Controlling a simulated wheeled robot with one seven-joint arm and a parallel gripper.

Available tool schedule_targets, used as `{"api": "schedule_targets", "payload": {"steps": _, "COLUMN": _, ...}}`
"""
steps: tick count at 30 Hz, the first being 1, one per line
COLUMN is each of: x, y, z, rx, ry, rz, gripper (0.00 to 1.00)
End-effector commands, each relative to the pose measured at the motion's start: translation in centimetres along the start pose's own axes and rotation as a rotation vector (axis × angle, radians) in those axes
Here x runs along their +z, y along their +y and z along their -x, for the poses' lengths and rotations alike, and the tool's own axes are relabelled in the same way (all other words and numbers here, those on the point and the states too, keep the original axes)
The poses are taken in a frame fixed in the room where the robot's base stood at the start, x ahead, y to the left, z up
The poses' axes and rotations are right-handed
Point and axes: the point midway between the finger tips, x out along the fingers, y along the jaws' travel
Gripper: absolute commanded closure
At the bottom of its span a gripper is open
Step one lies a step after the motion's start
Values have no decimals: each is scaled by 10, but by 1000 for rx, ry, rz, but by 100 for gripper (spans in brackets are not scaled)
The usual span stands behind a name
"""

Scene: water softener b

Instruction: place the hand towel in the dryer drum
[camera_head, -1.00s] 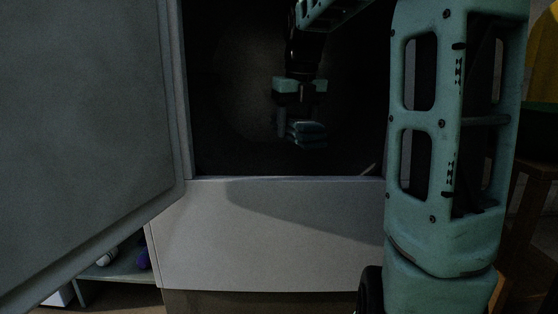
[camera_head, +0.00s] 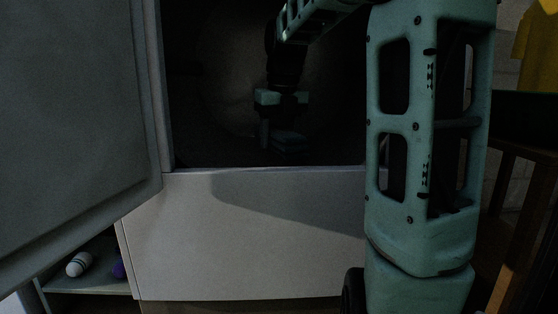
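The hand towel (camera_head: 287,143) is a folded, layered teal bundle in the dark dryer drum (camera_head: 220,85), low behind the front opening. My gripper (camera_head: 283,132) reaches down into the drum from above. Its left finger stands along the towel's left side; the other finger is hard to make out in the dark. The towel keeps its place under my gripper as it moves, so it appears held between the fingers. Whether the towel touches the drum floor is too dark to tell.
The open dryer door (camera_head: 70,110) fills the left side. The white front panel (camera_head: 240,235) lies below the opening, its upper edge just under the towel. A shelf with a white-and-dark bottle-like item (camera_head: 79,264) is at lower left. Wooden furniture (camera_head: 510,220) stands at right.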

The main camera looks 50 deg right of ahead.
Motion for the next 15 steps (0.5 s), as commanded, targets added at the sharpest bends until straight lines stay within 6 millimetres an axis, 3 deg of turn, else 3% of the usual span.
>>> {"api": "schedule_targets", "payload": {"steps": 8, "x": -5, "y": 0, "z": -35, "rx": 0, "ry": 0, "rz": -1, "gripper": 70}}
{"api": "schedule_targets", "payload": {"steps": 15, "x": -5, "y": 0, "z": -34, "rx": 0, "ry": -1, "rz": 0, "gripper": 70}}
